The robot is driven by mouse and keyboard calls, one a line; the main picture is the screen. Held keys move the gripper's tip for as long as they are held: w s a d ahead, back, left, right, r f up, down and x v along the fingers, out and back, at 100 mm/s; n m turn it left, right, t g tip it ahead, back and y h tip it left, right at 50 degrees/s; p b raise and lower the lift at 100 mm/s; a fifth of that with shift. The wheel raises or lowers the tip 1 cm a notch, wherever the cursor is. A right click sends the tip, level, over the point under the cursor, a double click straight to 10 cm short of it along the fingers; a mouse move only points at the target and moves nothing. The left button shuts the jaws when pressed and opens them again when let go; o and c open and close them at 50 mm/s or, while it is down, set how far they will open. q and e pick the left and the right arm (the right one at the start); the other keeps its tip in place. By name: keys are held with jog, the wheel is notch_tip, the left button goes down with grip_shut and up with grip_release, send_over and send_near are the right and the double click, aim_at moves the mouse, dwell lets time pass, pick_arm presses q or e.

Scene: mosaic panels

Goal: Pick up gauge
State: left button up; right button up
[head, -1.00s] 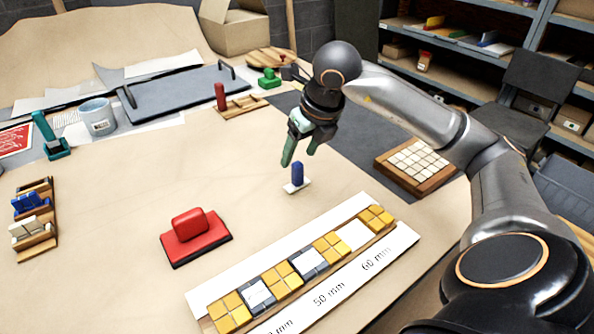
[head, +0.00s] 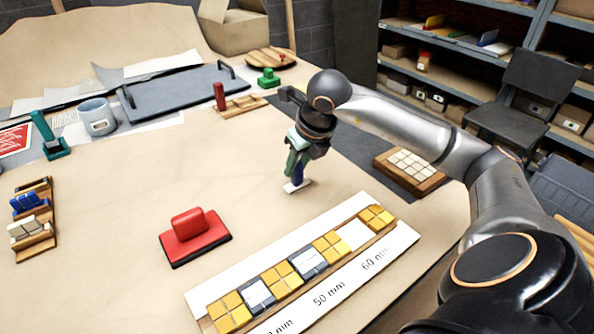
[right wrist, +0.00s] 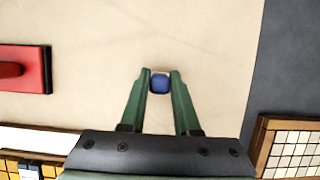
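The gauge is a small upright blue handle (head: 298,175) on a flat white base (head: 296,187), standing on the table behind the mosaic strip. My right gripper (head: 295,166), with green fingers, is down over it from above. In the right wrist view the blue handle top (right wrist: 160,84) lies between the two fingertips (right wrist: 160,76), with hardly any gap on either side. Whether the fingers press on it cannot be told. The white base seems to rest on the table. My left gripper is not in view.
A red block with a handle (head: 195,235) stands left of the gauge. The mosaic strip (head: 285,275), with yellow, white and dark tiles, lies in front on a white card. A tray of white tiles (head: 411,170) sits to the right.

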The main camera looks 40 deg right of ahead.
grip_shut()
jog(key=shift+r, duration=0.1)
